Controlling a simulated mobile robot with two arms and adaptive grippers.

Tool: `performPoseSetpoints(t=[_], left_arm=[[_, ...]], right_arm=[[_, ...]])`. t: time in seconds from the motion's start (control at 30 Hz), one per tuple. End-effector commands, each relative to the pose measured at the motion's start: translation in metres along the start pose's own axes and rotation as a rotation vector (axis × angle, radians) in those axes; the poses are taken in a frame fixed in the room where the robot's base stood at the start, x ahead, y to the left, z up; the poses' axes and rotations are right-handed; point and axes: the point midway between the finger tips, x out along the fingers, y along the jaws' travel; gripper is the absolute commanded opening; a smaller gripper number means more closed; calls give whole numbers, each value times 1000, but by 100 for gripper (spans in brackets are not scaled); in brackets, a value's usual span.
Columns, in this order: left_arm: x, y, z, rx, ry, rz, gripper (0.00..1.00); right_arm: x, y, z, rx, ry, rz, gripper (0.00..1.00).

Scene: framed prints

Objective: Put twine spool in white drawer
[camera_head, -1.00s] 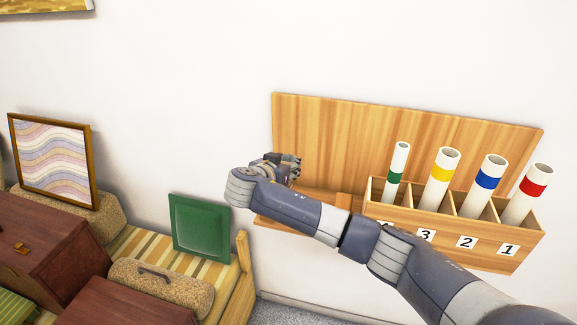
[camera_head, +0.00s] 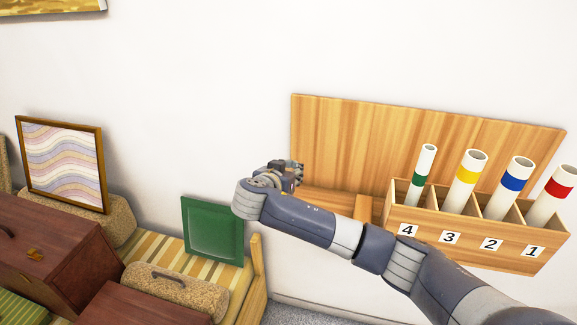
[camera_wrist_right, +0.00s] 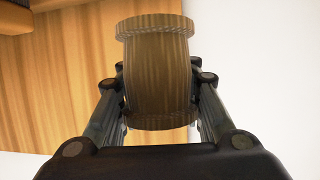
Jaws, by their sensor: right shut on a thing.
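The twine spool (camera_wrist_right: 157,75) shows in the right wrist view as a brown, ribbed cylinder with wider round ends. My right gripper (camera_wrist_right: 160,90) is shut on it, with a finger on each side. In the head view my right gripper (camera_head: 292,172) is in front of the left end of a wooden wall rack, and the spool cannot be made out there. My left gripper is not in view. I see no white drawer in these frames.
The wooden rack (camera_head: 400,135) holds several white tubes with coloured bands in numbered slots. At lower left are a green panel (camera_head: 213,232), a striped bench (camera_head: 165,255), a wavy framed print (camera_head: 62,165) and brown cases (camera_head: 50,245).

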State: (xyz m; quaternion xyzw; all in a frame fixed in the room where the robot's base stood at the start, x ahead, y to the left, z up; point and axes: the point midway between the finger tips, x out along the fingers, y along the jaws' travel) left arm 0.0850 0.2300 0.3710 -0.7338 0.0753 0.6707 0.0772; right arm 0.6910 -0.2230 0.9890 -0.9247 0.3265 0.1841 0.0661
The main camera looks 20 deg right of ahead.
Motion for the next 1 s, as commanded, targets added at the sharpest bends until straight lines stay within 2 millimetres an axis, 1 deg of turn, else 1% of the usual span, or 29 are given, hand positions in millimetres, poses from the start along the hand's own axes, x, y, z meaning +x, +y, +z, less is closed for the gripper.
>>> performPoseSetpoints(t=[0.27, 0.47, 0.73, 0.87, 1.0], left_arm=[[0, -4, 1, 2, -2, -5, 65], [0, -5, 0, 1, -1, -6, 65], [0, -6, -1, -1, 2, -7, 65], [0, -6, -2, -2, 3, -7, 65], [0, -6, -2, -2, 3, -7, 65]], right_arm=[[-26, 21, 19, -38, -1, -89, 3], [-62, 48, 43, -90, -2, -213, 3], [-121, 92, 84, -180, -4, -419, 3], [-143, 107, 97, -211, -3, -496, 3], [-160, 118, 108, -235, -2, -554, 3]])
